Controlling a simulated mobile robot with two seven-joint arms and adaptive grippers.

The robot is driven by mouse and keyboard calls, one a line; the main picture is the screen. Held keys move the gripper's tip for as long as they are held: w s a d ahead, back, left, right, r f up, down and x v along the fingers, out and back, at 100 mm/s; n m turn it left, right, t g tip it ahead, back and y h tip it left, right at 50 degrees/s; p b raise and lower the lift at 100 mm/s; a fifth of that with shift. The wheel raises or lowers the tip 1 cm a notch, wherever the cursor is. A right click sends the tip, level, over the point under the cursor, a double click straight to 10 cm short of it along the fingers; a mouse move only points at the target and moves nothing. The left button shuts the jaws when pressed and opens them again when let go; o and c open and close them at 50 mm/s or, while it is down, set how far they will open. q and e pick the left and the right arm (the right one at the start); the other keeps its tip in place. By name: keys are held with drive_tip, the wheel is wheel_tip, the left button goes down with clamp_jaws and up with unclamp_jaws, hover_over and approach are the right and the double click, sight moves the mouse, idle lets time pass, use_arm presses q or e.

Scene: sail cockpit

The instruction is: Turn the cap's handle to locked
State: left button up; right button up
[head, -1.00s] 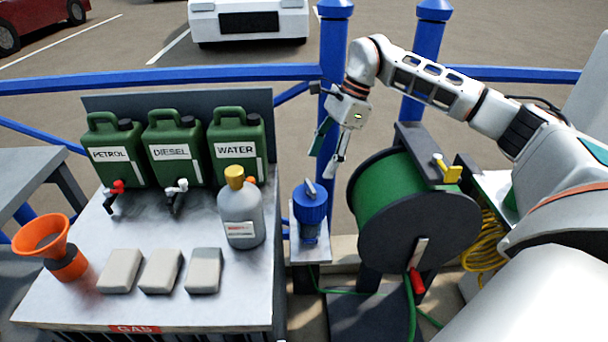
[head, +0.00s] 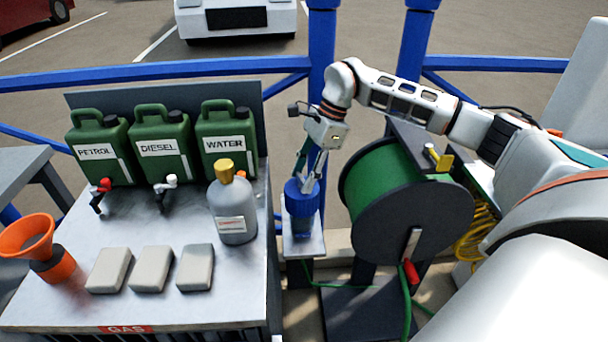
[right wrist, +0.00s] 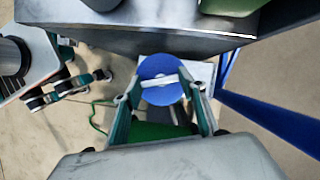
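The blue cap (head: 301,203) sits on top of a small post on a pale plate, between the fuel bench and the hose reel. Its grey bar handle (right wrist: 161,82) shows in the right wrist view, lying across the blue disc and slightly tilted. My right gripper (head: 309,184) is just above the cap, pointing down. In the right wrist view its two fingers (right wrist: 158,95) are apart, one on each side of the cap and handle. Whether the fingertips touch the handle cannot be told. My left gripper does not show clearly in the head view.
A green hose reel (head: 375,185) stands close to the right of the cap. A grey bottle with a yellow lid (head: 233,212) stands at the bench's right edge. Blue railing posts (head: 322,60) rise behind. Green cans and an orange funnel (head: 30,237) are farther left.

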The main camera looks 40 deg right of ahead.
drive_tip(key=shift+c, duration=1)
